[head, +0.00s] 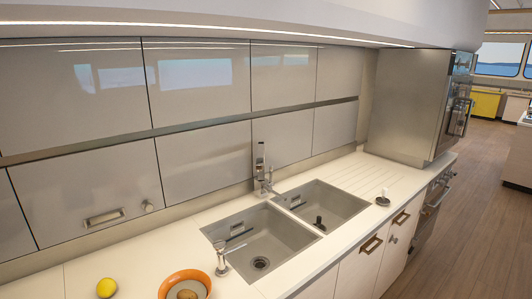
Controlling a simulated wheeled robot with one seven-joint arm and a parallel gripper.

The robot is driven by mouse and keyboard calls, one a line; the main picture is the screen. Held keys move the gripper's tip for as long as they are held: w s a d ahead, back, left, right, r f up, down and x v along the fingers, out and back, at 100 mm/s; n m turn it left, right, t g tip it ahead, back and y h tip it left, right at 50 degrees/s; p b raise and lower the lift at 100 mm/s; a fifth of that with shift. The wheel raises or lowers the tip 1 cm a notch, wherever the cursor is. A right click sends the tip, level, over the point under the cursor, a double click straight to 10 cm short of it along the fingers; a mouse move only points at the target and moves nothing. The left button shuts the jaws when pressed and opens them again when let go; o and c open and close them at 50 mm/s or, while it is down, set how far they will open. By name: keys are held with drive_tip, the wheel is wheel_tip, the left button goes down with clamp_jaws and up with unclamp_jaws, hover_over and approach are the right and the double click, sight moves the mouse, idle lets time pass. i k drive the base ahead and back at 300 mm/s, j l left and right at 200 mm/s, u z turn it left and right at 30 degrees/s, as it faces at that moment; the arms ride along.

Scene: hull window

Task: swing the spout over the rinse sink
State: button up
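A chrome tap (262,182) stands behind the double sink, near the wall between the two basins. Its low spout seems to reach forward and right, near the divider and the back left corner of the right basin; its exact end is too small to tell. The left basin (275,245) is empty, with a round drain in its floor. The right basin (335,203) has a dark upright item in it, near the front left. The picture does not tell which basin is the rinse sink. My gripper is not in view.
A small chrome dispenser (221,262) stands left of the left basin. An orange-rimmed bowl (168,291) and a yellow fruit (106,288) sit at the near left. A small dark-based item (383,200) stands on the right counter. Wall cabinets close the back; open floor lies right.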

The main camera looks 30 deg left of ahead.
sight(260, 162)
drive_tip(key=i+l+u, duration=0.1)
drive_tip(key=i+u, duration=0.3)
drive_tip(key=i+l+u, duration=0.35)
drive_tip(key=i, duration=0.2)
drive_tip(key=i+u, duration=0.15)
drive_tip(key=u, duration=0.3)
drive_tip(key=i+l+u, duration=0.1)
drive_tip(key=u, duration=0.35)
drive_tip(key=i+l+u, duration=0.15)
drive_tip(key=u, duration=0.25)
drive_tip(key=i+l+u, duration=0.1)
drive_tip(key=u, duration=0.35)
drive_tip(key=l+u, duration=0.2)
drive_tip(key=u, duration=0.25)
drive_tip(key=i+l+u, duration=0.2)
drive_tip(key=u, duration=0.2)
drive_tip(key=i+l+u, duration=0.1)
drive_tip(key=l+u, duration=0.35)
drive_tip(key=j, duration=0.1)
